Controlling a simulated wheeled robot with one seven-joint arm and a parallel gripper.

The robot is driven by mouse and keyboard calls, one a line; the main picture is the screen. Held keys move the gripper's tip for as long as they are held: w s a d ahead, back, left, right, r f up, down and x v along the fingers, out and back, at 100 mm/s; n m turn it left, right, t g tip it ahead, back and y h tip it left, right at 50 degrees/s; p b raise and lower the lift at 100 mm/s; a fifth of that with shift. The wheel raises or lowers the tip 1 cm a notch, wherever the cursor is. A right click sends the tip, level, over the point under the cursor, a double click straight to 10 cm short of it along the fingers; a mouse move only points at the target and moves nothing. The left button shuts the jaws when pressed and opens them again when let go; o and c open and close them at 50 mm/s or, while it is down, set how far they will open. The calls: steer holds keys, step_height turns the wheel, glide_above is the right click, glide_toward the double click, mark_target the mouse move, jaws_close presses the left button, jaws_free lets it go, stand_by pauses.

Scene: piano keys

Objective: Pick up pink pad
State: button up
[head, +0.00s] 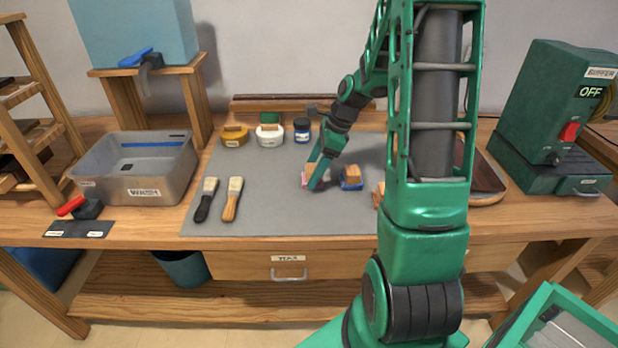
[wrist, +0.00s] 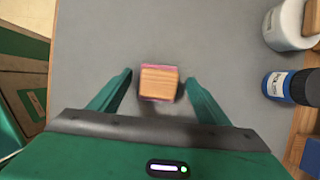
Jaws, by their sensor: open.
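The pink pad (head: 305,179) lies on the grey mat (head: 262,205), near its middle, partly hidden behind my gripper (head: 318,178) in the head view. In the wrist view the pad (wrist: 147,69) shows as a thin pink edge around a wooden block-like back. My gripper (wrist: 157,88) is open, with one green finger on each side of the pad. A small gap shows on both sides. I cannot tell how far the fingertips are above the mat.
A blue pad with a wooden back (head: 351,178) lies just right of my gripper. Two brushes (head: 219,199) lie to the left. Several jars (head: 269,133) stand behind. A grey wash tub (head: 137,168) is at left, and a green buffer machine (head: 556,120) at right.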

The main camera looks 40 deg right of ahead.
steer(key=shift+w+a+f, duration=0.15)
steer(key=shift+a+f, duration=0.05)
steer(key=shift+f, duration=0.4)
steer(key=c, duration=1.2)
steer(key=shift+r, duration=0.1)
steer(key=shift+c, duration=0.2)
steer(key=shift+r, duration=0.5)
step_height(320, 180, up, 3)
steer(key=shift+f, duration=0.1)
steer(key=s+a+r, duration=0.4)
steer(key=a+r, duration=0.3)
steer(key=a, duration=0.4)
